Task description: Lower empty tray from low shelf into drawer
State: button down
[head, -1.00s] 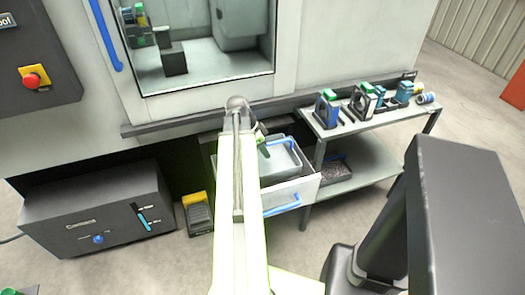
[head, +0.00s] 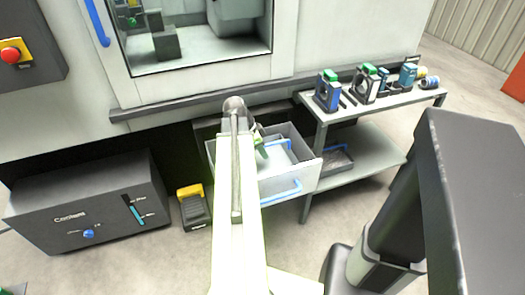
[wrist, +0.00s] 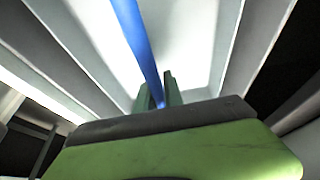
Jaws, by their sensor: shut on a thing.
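The drawer (head: 295,178) stands open below the machine, with a blue pull on its front. A pale grey tray (head: 277,156) with a blue handle sits down inside the drawer walls, and its inside looks empty where it shows. My gripper (head: 262,150) is shut on the tray's blue handle; the wrist view shows the blue bar (wrist: 140,45) between my gripper's fingers (wrist: 158,95). My arm hides the left part of the drawer and tray. I cannot tell whether the tray touches the drawer floor.
A side table (head: 375,112) at the right carries several blue, green and black parts. Its low shelf (head: 370,165) holds a dark-filled tray (head: 338,160). A dark cabinet (head: 85,205) and a yellow-topped pedal (head: 192,205) stand to the left. The machine's ledge (head: 175,108) overhangs behind.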

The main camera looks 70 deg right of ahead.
aim_at(265, 164)
jog(key=shift+f+b, duration=1.55)
jog(key=shift+f, duration=0.35)
jog(key=shift+f+b, duration=0.6)
jog(key=c, duration=1.4)
grip_release()
jog(key=shift+o, duration=0.2)
jog(key=p+v, duration=0.7)
jog(key=v, duration=0.1)
jog(key=p+v, duration=0.8)
jog(key=shift+s+r, duration=0.15)
jog(key=shift+r, duration=0.25)
jog(key=shift+w+a+r+p, duration=0.15)
jog(key=shift+w+r+p, duration=0.15)
jog(key=shift+p, duration=0.25)
notch_tip(265, 164, up, 7)
jog(key=p, duration=0.7)
